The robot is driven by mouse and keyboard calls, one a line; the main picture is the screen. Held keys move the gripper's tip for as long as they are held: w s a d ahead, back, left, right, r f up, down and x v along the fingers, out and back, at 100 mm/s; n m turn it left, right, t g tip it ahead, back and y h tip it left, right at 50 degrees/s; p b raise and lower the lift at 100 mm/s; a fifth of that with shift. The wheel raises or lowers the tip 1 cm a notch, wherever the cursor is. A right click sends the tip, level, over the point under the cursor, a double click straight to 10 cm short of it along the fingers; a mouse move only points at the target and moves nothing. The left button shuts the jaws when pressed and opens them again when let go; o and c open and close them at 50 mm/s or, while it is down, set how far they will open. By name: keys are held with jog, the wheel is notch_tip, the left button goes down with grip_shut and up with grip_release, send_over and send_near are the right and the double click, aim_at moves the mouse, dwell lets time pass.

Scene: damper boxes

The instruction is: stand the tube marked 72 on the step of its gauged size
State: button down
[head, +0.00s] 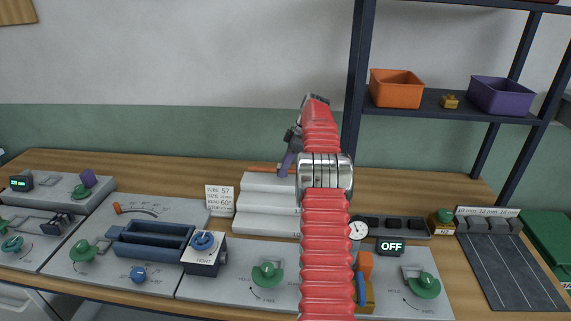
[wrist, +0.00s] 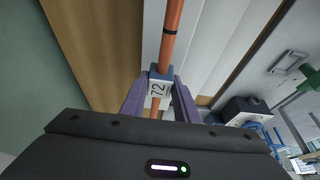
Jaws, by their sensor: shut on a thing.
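The tube marked 72 is orange with a black band and shows in the wrist view (wrist: 172,22); its white 72 label sits between the purple fingers. My gripper (wrist: 160,92) is shut on it.
A card (head: 220,200) reading TUBE 57 stands left of the steps. A dial gauge (head: 358,229) and an OFF display (head: 391,247) are right of my arm. A shelf post (head: 357,90) rises behind.

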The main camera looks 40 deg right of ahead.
jog(key=shift+f, duration=0.45)
jog(key=shift+s+f, duration=0.1)
jog(key=shift+f, duration=0.25)
jog(key=shift+f, duration=0.2)
dwell(0.3)
jog(key=c, duration=1.3)
grip_release()
jog(key=v, duration=1.1)
jog(key=shift+d, duration=0.1)
jog(key=shift+s+r, duration=0.2)
jog(key=shift+r, duration=0.2)
